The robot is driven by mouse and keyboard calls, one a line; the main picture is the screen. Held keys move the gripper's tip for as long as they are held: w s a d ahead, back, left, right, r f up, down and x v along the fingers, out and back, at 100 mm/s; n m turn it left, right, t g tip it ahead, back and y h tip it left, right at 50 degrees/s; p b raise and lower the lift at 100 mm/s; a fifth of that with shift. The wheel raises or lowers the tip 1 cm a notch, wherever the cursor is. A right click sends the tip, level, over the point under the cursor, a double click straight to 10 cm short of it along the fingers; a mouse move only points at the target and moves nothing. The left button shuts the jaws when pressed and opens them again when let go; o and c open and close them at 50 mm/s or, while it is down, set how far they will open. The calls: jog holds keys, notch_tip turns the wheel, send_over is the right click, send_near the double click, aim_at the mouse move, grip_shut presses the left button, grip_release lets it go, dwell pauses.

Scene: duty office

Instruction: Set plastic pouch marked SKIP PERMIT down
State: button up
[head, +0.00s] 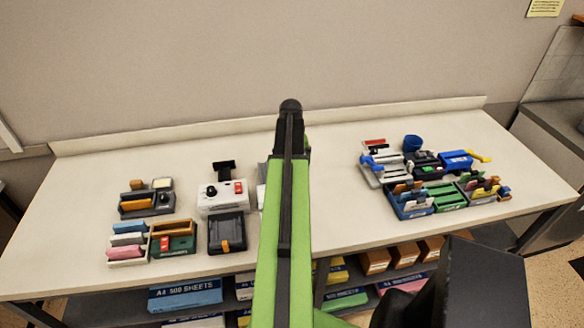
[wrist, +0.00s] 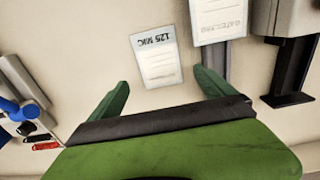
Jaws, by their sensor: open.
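In the wrist view, a flat white sheet or pouch with a grey band reading "125 MIC" upside down (wrist: 157,58) lies on the pale table top. It sits just beyond and between the fingertips of my gripper (wrist: 161,78), which is open with nothing between its green fingers. A second white card with small upside-down print (wrist: 218,18) lies to its right, cut by the top edge. I cannot read SKIP PERMIT on either one. In the head view my green arm hides the gripper and most of this spot.
In the head view the long table (head: 335,205) holds a white device with a red button (head: 222,195) and trays at left. Bare table lies right of my arm. Paper boxes (head: 185,295) fill the shelf below.

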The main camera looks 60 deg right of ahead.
notch_tip(320, 180, up, 7)
jog(key=p, duration=0.5)
jog(key=w+a+n, duration=0.1)
jog(key=w+a, duration=0.6)
jog(key=a, duration=0.1)
jog(key=w+a+n, duration=0.2)
jog(key=w+a, duration=0.5)
jog(key=a, duration=0.1)
jog(key=w+a+n, duration=0.1)
jog(key=w+a, duration=0.6)
jog(key=a, duration=0.1)
jog(key=shift+w+a+f+n, duration=0.1)
jog(key=shift+w+a+n, duration=0.05)
jog(key=shift+a+n, duration=0.15)
jog(key=w+a+n, duration=0.2)
jog(key=a+n, duration=0.1)
jog(key=a, duration=1.5)
jog(key=w+a+n, duration=0.2)
jog(key=a+n, duration=0.1)
jog(key=a, duration=1.6)
jog(key=shift+w, duration=0.25)
jog(key=shift+o, duration=0.6)
jog(key=shift+w, duration=0.1)
